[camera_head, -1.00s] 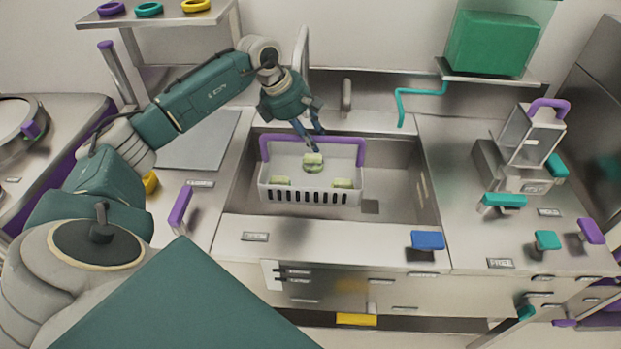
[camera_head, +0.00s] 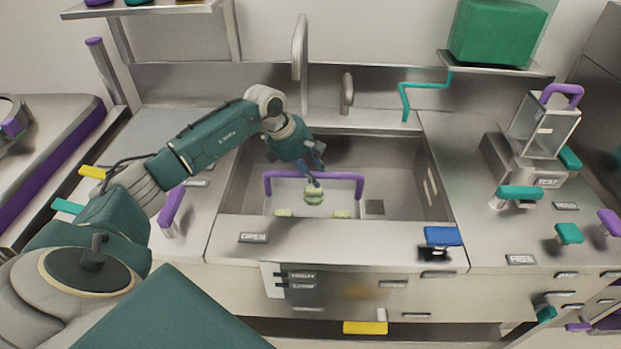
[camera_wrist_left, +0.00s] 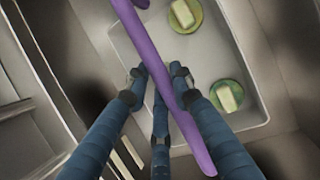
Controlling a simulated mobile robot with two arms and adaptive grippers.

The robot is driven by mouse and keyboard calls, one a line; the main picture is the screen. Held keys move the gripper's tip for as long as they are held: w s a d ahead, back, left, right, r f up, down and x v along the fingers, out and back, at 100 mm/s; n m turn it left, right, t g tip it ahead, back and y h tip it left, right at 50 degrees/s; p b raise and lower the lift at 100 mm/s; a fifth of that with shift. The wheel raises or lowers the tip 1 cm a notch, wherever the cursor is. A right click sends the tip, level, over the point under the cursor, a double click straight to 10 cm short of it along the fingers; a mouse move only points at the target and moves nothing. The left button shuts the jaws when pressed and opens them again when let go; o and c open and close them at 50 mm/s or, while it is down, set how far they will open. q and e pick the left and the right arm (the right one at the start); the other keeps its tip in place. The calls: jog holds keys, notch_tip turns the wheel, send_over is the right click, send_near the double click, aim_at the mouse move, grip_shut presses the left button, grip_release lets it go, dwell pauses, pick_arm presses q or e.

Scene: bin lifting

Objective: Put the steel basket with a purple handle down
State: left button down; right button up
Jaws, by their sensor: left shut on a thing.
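The pale basket (camera_head: 290,196) with a purple handle (camera_head: 343,177) is inside the sink, low behind its front edge. Its front wall is hidden by the counter. My left gripper (camera_head: 316,181) is shut on the middle of the handle's top bar. In the left wrist view, my blue fingers (camera_wrist_left: 158,82) close around the purple handle (camera_wrist_left: 165,75), with the basket floor (camera_wrist_left: 203,68) below. Pale blocks on green dishes (camera_wrist_left: 226,98) lie in the basket. Whether the basket's bottom touches the sink floor is hidden. My right gripper is out of view.
The steel sink (camera_head: 408,190) has free room to the basket's right. A faucet (camera_head: 347,95) stands behind it. A box with a purple handle (camera_head: 545,125) stands on the right counter. A blue handle (camera_head: 443,236) is at the front edge.

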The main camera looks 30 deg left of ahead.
pick_arm(q)
jog(key=shift+w+a, duration=0.1)
jog(key=c, duration=1.5)
grip_release()
jog(key=shift+f, duration=0.15)
jog(key=shift+r, duration=0.25)
jog(key=shift+b+v, duration=0.95)
jog(key=shift+v, duration=5)
jog(key=shift+d, duration=0.2)
